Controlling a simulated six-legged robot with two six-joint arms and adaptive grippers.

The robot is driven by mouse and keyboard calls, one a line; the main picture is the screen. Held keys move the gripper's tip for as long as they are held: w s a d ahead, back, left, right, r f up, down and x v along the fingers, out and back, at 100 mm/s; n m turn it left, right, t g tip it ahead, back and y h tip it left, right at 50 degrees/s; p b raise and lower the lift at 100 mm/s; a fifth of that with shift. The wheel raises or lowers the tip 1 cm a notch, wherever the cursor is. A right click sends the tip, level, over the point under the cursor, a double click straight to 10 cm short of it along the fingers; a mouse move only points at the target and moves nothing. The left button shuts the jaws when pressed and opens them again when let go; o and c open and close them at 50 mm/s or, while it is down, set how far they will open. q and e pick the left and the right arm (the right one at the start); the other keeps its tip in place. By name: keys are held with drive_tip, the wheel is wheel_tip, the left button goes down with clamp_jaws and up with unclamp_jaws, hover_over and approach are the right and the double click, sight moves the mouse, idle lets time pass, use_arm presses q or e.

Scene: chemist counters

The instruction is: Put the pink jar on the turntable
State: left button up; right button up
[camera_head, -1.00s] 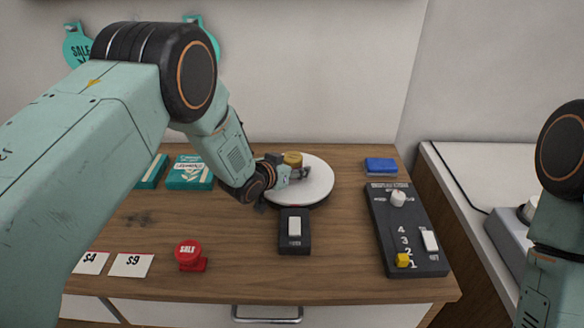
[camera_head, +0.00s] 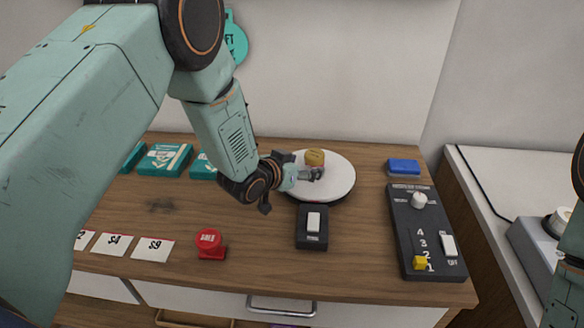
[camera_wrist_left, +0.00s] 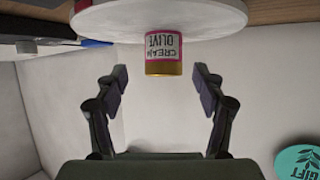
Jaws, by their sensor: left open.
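The pink jar (camera_head: 315,158), with a gold lid, stands upright on the white round turntable (camera_head: 338,180). In the left wrist view the jar (camera_wrist_left: 163,50) appears upside down, with a pink-edged "CREAM OLIVE" label, against the turntable (camera_wrist_left: 215,18). My left gripper (camera_head: 308,174) is at the jar's near side in the head view and hides its lower part. In the left wrist view the left gripper (camera_wrist_left: 160,82) is open, with a finger to each side and the jar just beyond the tips, apart from both. My right gripper is out of view.
A black switch box (camera_head: 312,238) stands in front of the turntable. A black control panel (camera_head: 425,235) and a blue block (camera_head: 403,166) are at the right. A red sale button (camera_head: 210,243), price cards (camera_head: 112,243) and teal boxes (camera_head: 165,159) are at the left.

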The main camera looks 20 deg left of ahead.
use_arm(q)
drive_tip(key=v, duration=0.5)
drive_tip(key=shift+s+a, duration=0.1)
drive_tip(key=shift+s, duration=0.05)
drive_tip(key=shift+r, duration=0.1)
idle(0.3)
idle(0.4)
idle(0.4)
